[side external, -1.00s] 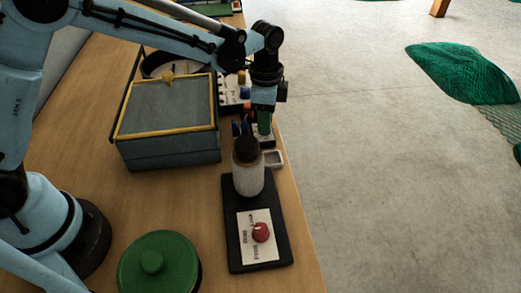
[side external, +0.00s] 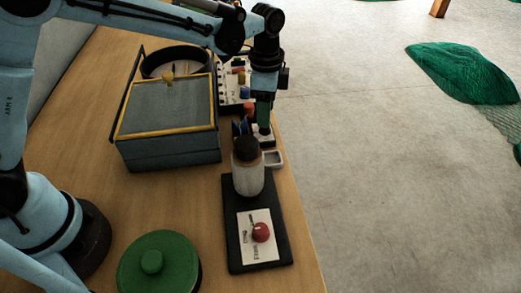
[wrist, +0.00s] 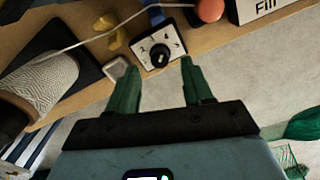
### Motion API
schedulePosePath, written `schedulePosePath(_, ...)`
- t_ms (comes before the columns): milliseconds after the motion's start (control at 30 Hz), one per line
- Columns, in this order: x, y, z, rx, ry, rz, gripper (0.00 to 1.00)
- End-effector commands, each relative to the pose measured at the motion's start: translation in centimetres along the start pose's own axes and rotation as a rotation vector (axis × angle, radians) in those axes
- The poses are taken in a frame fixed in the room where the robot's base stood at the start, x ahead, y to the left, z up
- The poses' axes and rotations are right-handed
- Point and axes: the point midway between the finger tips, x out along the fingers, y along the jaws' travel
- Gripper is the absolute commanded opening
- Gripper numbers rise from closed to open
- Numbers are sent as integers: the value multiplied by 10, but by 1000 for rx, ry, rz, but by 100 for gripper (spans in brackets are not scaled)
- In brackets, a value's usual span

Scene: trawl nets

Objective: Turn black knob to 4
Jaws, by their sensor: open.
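The black knob (wrist: 160,55) is round and sits on a white square dial plate (wrist: 145,45) with small marks around it, too small to read. A pale pointer mark shows on the knob, but I cannot tell its number. My gripper (wrist: 160,66) is open and empty, its two green fingers spread on either side of the knob in the wrist view. I cannot tell whether they touch it. In the side view my gripper (side external: 264,130) points down over the white plate (side external: 269,141), and its fingers hide the knob.
A small grey-white tray (side external: 274,159) lies beside the dial plate. A grey-blue box (side external: 168,110) is left. The table edge is close on the right.

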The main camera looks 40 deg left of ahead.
Motion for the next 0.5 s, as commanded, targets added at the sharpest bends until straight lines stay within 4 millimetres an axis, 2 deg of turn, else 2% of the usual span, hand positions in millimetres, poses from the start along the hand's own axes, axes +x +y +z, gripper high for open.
schedulePosePath(200, -45, 0, 0, 0, 0, 0, 50)
schedulePosePath(400, -75, 0, 0, 0, 0, 0, 50)
schedulePosePath(500, -84, 0, 0, 0, 0, 0, 50)
